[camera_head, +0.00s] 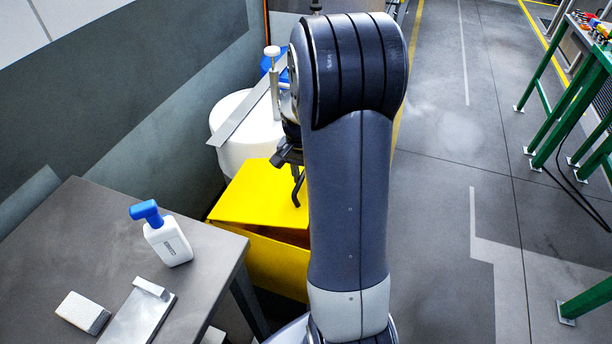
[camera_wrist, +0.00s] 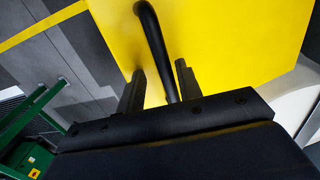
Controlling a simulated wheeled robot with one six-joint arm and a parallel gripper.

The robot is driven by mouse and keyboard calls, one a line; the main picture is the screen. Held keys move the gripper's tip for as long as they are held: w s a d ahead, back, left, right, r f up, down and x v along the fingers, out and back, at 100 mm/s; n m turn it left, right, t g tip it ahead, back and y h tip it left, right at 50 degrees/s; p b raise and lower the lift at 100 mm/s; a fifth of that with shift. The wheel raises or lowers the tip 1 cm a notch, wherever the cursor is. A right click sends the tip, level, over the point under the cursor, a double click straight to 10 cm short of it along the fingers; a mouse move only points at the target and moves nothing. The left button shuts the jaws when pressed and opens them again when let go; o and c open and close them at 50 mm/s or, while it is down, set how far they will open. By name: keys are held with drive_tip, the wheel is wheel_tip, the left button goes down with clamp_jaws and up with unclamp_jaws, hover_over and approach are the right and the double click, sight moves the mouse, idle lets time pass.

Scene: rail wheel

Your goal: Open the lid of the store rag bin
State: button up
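The yellow rag bin (camera_head: 275,262) stands on the floor beside the grey table, partly hidden by my arm. Its yellow lid (camera_head: 245,198) is tilted up at the near side, with a dark reddish gap between lid and body. A black bar handle (camera_head: 299,188) is on the lid. My gripper (camera_head: 291,160) is over the lid, mostly behind my arm. In the wrist view, my gripper's two fingers (camera_wrist: 160,72) stand apart on either side of the handle (camera_wrist: 154,38), with yellow lid visible between the left finger and the bar. The lid (camera_wrist: 220,40) fills much of that view.
A white drum (camera_head: 240,125) with a flat metal bar across it stands behind the bin. The grey table (camera_head: 95,225) at left holds a white bottle with a blue top (camera_head: 168,242) and metal blocks. Green-legged benches (camera_head: 560,110) stand at right. The floor between is clear.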

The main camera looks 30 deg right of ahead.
sight(299, 182)
drive_tip(key=shift+r, duration=0.1)
drive_tip(key=a+r+b, duration=0.4)
drive_tip(key=r, duration=0.8)
drive_tip(key=shift+g+h, duration=0.4)
drive_tip(key=f, duration=0.3)
drive_tip(key=d+f, duration=0.1)
drive_tip(key=f, duration=0.6)
drive_tip(key=shift+s+d+f, duration=0.15)
drive_tip(key=shift+s, duration=0.15)
drive_tip(key=shift+c, duration=0.4)
clamp_jaws()
